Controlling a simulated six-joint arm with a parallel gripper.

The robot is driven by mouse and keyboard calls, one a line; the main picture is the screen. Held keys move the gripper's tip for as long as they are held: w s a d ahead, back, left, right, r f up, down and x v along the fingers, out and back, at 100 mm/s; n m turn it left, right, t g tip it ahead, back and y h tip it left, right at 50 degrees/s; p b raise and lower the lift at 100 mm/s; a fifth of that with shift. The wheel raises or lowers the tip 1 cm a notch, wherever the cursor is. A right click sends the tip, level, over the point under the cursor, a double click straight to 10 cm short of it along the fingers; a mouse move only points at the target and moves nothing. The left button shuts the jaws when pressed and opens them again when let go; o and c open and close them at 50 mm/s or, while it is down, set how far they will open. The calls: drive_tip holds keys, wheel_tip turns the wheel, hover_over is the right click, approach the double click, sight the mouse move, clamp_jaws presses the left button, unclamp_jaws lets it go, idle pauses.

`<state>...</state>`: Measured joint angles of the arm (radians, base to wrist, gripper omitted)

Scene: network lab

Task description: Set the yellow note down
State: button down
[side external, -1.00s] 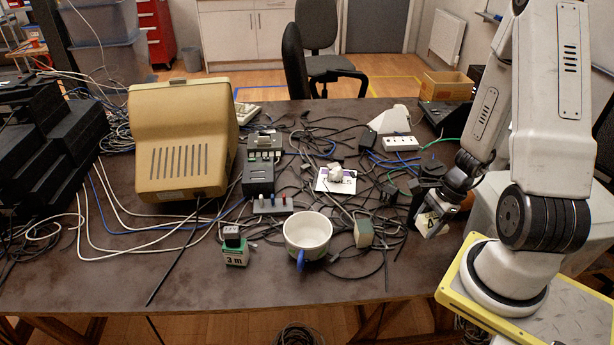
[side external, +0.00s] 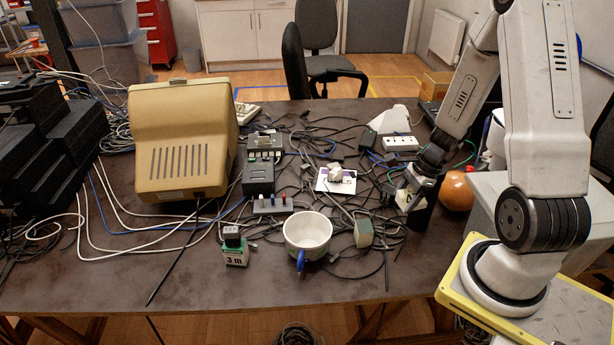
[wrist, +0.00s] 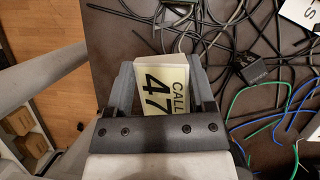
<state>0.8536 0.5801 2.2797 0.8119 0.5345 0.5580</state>
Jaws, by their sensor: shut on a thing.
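The yellow note (wrist: 165,88) is pale yellow and reads "CALL 47" in black in the wrist view. It is folded or block-like, with a second pale face behind the printed one. My gripper (wrist: 160,72) is shut on it, one finger on each side. In the side view the gripper (side external: 417,192) is low over the right part of the table, right of the cables. The note (side external: 404,199) shows there only as a small pale patch, partly hidden by the fingers. I cannot tell whether it touches the table.
Tangled cables and a black adapter (wrist: 254,68) lie beside the gripper. A white card (side external: 324,183) bearing a small white object, a mug (side external: 307,234) and a green-and-beige block (side external: 363,233) stand to the left. An orange ball (side external: 456,191) is right. The front right tabletop (side external: 425,265) is clear.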

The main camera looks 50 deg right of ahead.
drive_tip(key=w+a, duration=0.4)
drive_tip(key=w, duration=0.6)
drive_tip(key=w+a, duration=0.3)
drive_tip(key=w, duration=0.6)
drive_tip(key=w+a, duration=0.4)
drive_tip(key=w, duration=0.6)
drive_tip(key=m, duration=0.2)
hover_over(183, 257)
drive_tip(key=shift+t+h, duration=0.3)
drive_tip(key=shift+s+d+f, duration=0.15)
drive_tip(key=shift+f, duration=1.5)
drive_tip(key=shift+s+d+f, duration=0.15)
drive_tip(key=shift+f, duration=1.55)
drive_tip(key=shift+s+d+f, duration=0.15)
drive_tip(key=shift+f, duration=1.5)
drive_tip(key=shift+f, duration=2.1)
drive_tip(key=shift+f, duration=0.1)
